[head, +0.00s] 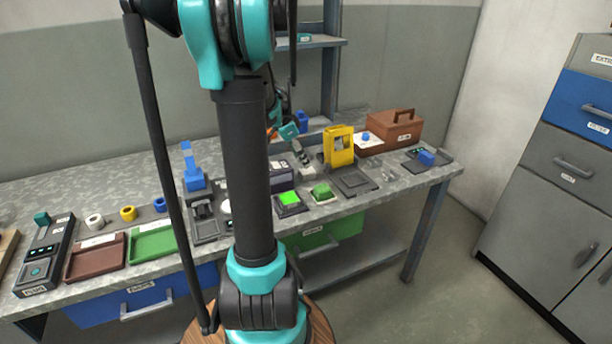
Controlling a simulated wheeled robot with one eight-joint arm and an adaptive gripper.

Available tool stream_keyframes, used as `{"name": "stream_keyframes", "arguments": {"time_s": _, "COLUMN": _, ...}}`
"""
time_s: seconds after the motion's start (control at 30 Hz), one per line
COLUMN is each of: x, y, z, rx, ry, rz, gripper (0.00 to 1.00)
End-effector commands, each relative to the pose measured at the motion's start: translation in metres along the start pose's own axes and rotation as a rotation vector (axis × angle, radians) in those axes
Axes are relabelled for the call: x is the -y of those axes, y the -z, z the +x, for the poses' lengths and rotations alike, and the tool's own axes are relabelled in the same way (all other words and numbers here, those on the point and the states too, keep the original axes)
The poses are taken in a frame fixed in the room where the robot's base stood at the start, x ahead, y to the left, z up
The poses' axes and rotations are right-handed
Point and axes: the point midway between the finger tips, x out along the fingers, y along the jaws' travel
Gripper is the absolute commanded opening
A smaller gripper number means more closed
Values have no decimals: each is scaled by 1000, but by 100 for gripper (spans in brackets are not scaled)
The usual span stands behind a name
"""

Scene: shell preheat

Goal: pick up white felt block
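My gripper (304,158) is small and far off in the head view, low over the back middle of the workbench, left of the yellow stand. Whether its fingers are open or shut is too small to tell. A small pale patch (308,171) shows right at its fingertips. It may be the white felt block, but I cannot make out its shape or whether the fingers touch it. My own arm hides part of the bench centre.
The grey workbench (101,185) holds a yellow stand (339,147), a brown toolbox (403,126), a green-topped device (289,200), a green block (322,191), a blue clamp-like piece (193,177), a brown tray (95,261) and a green tray (153,243). Drawers (578,100) stand at the right.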

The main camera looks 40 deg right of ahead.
Motion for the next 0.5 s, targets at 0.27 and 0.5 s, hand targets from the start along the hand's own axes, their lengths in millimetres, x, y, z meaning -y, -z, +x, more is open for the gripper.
{"name": "stream_keyframes", "arguments": {"time_s": 0.27, "x": 0, "y": 0, "z": 24, "rx": 0, "ry": 0, "rz": 0, "gripper": 62}}
{"name": "stream_keyframes", "arguments": {"time_s": 0.5, "x": 2, "y": -2, "z": 53, "rx": 0, "ry": 1, "rz": 0, "gripper": 62}}
